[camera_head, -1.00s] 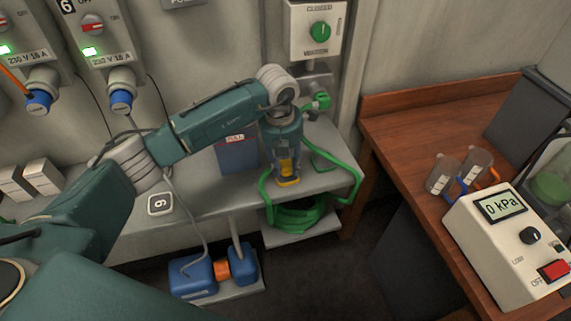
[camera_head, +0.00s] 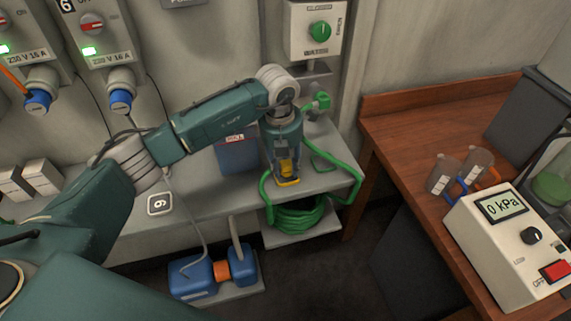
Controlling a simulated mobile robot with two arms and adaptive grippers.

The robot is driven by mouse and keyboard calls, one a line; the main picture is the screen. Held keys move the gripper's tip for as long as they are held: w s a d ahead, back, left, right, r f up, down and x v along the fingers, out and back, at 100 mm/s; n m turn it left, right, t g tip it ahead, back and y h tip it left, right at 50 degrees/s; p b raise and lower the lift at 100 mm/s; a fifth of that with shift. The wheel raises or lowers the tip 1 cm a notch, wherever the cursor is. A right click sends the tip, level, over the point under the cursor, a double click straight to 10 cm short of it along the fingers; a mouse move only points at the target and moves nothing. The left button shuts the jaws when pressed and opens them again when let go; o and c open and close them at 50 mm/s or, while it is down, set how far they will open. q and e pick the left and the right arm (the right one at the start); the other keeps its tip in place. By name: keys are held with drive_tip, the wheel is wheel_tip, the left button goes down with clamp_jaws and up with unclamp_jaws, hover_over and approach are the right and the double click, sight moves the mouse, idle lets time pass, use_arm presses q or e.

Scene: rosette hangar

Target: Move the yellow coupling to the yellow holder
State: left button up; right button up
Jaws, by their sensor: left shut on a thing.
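My left gripper (camera_head: 287,172) points down at the right end of the grey shelf and is shut on the yellow coupling (camera_head: 287,169). The coupling shows between the fingers, just above a flat yellow piece (camera_head: 288,182) at the shelf's front edge, which looks like the yellow holder. The gripper hides part of both, and I cannot tell whether the coupling touches the holder. My right gripper is not in view.
A green hose (camera_head: 267,199) lies around the gripper and coils on a lower shelf. A green fitting (camera_head: 320,101) is on the wall behind. A blue box (camera_head: 238,155) stands left of the gripper. A wooden bench (camera_head: 400,140) is at right.

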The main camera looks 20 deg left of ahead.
use_arm(q)
drive_tip(key=shift+f+b, duration=0.3)
drive_tip(key=shift+f, duration=0.15)
drive_tip(key=o, duration=1.1)
drive_tip(key=shift+o, duration=0.2)
drive_tip(key=shift+r, duration=0.1)
wheel_tip(320, 180, up, 12)
drive_tip(key=s, duration=0.1)
drive_tip(key=shift+a, duration=0.25)
drive_tip(key=shift+s, duration=0.1)
